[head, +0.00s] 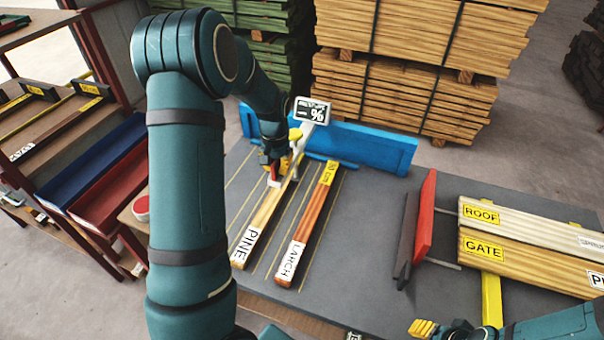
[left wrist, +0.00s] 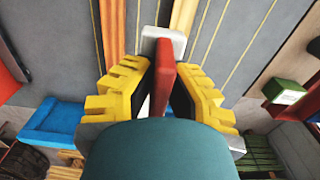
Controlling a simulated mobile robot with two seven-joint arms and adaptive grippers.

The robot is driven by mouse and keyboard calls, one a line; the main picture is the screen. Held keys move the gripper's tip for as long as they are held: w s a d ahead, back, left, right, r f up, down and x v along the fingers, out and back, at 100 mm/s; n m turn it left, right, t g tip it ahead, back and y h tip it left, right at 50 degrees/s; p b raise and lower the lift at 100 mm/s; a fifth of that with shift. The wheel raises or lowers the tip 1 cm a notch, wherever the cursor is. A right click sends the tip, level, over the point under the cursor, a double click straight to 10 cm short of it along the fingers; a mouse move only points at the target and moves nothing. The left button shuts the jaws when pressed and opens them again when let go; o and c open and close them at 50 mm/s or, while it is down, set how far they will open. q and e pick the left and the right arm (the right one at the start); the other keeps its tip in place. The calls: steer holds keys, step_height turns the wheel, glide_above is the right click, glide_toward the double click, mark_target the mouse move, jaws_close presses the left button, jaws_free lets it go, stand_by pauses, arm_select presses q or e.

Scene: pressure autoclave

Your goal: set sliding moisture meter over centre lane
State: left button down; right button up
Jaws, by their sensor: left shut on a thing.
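The moisture meter has a black display (head: 312,110) reading "%" on a pale mount near the blue back fence. My left gripper (head: 283,165) is shut on its upright red handle, which shows clearly between the yellow fingers in the left wrist view (left wrist: 165,75). A pale plate (left wrist: 164,39) sits at the handle's end, over or close to the far end of the pine board (head: 262,218). The larch board (head: 307,222) lies to the right, with a bare strip between the boards. My right gripper (head: 424,328) is partly in view at the bottom; its jaw opening is unclear.
The blue fence (head: 362,148) runs along the back of the grey table (head: 365,240). A red upright panel (head: 425,215) and boards labelled ROOF (head: 482,215) and GATE (head: 483,248) are at the right. Timber stacks (head: 400,95) stand behind. Blue and red trays are at left.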

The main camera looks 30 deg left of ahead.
steer(key=shift+f, duration=0.2)
arm_select(q)
steer(key=a, duration=0.2)
steer(key=s+a, duration=0.1)
steer(key=a, duration=0.1)
steer(key=shift+s+a+f, duration=0.1)
steer(key=shift+a, duration=0.05)
steer(key=c, duration=1)
jaws_free()
step_height(320, 180, up, 12)
steer(key=shift+r, duration=0.1)
